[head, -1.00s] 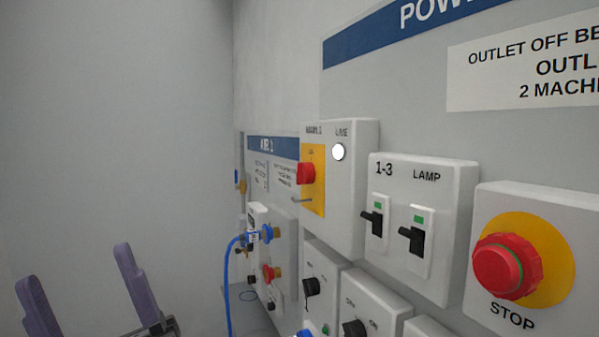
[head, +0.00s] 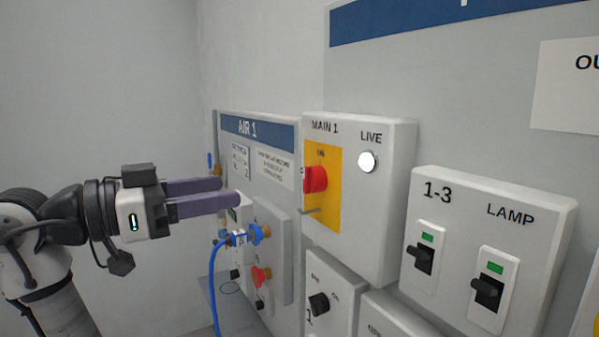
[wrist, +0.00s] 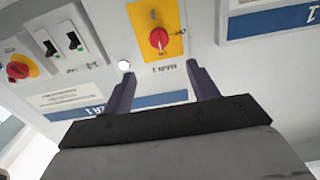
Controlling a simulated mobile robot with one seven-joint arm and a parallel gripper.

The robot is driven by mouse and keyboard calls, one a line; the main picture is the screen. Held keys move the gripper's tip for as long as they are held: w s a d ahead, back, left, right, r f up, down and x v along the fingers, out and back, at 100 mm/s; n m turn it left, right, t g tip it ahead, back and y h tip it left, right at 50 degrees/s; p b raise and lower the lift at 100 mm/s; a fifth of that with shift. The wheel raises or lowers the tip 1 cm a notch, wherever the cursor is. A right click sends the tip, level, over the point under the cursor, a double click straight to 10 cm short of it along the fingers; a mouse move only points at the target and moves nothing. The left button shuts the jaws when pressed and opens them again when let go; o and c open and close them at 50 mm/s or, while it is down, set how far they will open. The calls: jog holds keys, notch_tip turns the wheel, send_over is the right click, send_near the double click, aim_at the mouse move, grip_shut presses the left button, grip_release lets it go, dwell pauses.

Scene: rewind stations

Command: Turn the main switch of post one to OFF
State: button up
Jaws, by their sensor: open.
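The MAIN 1 box (head: 365,240) is on the wall panel, with a red rotary switch (head: 316,179) on a yellow plate (head: 327,215). A white LIVE lamp (head: 367,161) glows beside it. The switch also shows in the wrist view (wrist: 159,38), upside down, ahead of the fingers and between their lines. My gripper (head: 222,192) is open and empty, to the left of the switch in the head view and apart from it. Its two purple fingers also show in the wrist view (wrist: 158,85). The switch's set position is too small to read surely.
The AIR 1 panel (head: 270,150) stands behind my fingers, with a blue hose (head: 213,270) and red knob (head: 262,275) below. Right of MAIN 1 is a 1-3 LAMP box (head: 530,215) with two black toggles. A black knob (head: 319,304) sits beneath. Open space lies left.

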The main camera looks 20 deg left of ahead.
aim_at(304, 178)
jog(key=p+x, duration=0.4)
jog(key=x, duration=0.9)
jog(key=shift+w+d, duration=0.2)
jog(key=shift+d, duration=0.05)
jog(key=c, duration=1)
